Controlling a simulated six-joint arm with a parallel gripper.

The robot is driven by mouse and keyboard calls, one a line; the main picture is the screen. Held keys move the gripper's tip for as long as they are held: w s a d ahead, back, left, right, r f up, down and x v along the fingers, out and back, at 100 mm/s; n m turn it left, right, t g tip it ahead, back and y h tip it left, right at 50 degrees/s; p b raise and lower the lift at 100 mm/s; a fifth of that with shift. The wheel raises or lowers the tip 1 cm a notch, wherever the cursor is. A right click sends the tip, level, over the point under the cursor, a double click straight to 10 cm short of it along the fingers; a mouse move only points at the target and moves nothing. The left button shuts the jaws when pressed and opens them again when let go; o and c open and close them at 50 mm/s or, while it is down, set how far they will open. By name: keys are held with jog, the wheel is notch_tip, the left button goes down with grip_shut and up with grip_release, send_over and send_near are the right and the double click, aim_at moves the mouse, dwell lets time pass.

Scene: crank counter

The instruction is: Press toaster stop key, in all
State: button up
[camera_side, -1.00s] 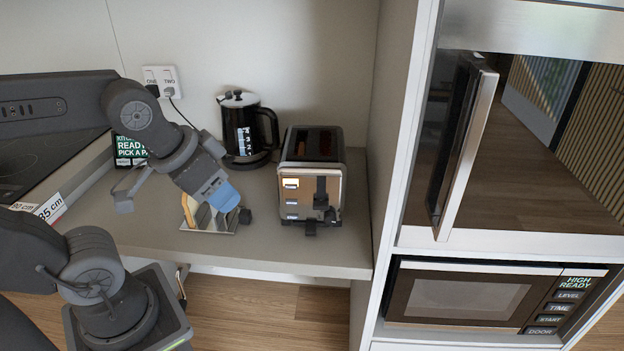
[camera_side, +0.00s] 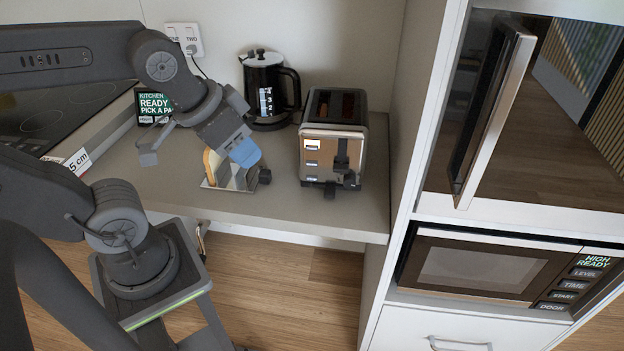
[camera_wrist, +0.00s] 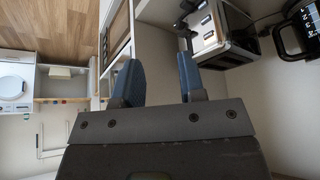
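The toaster (camera_side: 331,118) stands on the counter, silver in front with dark slots on top. Its front carries a column of small light keys (camera_side: 311,162) on the left and a dark lever (camera_side: 342,158) to their right. The key labels are too small to read, so I cannot tell which is stop. My gripper (camera_side: 245,152) is left of the toaster, apart from it, blue fingertips angled down. In the wrist view my gripper (camera_wrist: 160,82) has its fingers apart with nothing between them. The toaster (camera_wrist: 212,35) shows there beyond the right finger, partly hidden.
A bread rack (camera_side: 240,178) holding bread stands close below my gripper. A black kettle (camera_side: 264,90) is behind, left of the toaster. A tall cabinet wall (camera_side: 405,110) rises on the right, with a microwave (camera_side: 475,270) beyond. The counter edge (camera_side: 290,220) runs in front.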

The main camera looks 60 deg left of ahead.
grip_shut()
dwell(1.4)
